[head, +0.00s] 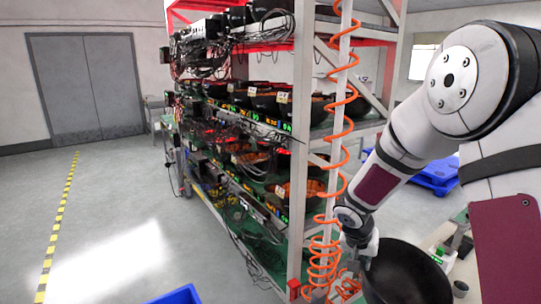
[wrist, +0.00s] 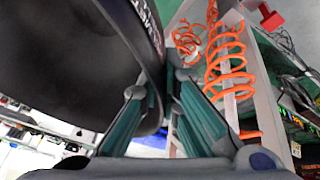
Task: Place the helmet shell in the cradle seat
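The helmet shell (head: 408,272) is a large, dark, bowl-shaped piece at the bottom of the head view, right of the rack's front post. My gripper (head: 368,248) is at its upper left edge. In the wrist view the shell (wrist: 70,60) fills the left side, and its rim passes between the two teal-padded fingers of my gripper (wrist: 160,95), which are closed on it. The shell's lower part is cut off in the head view. I cannot pick out the cradle seat for certain; several dark shells with orange insides (head: 265,100) sit on the rack shelves.
The rack (head: 302,130), with cables and red upper beams, stands left of my arm. An orange coiled hose (head: 338,130) hangs at its front post, close to my gripper. A blue bin (head: 178,295) is at the bottom edge. The floor (head: 120,215) left of the rack is clear.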

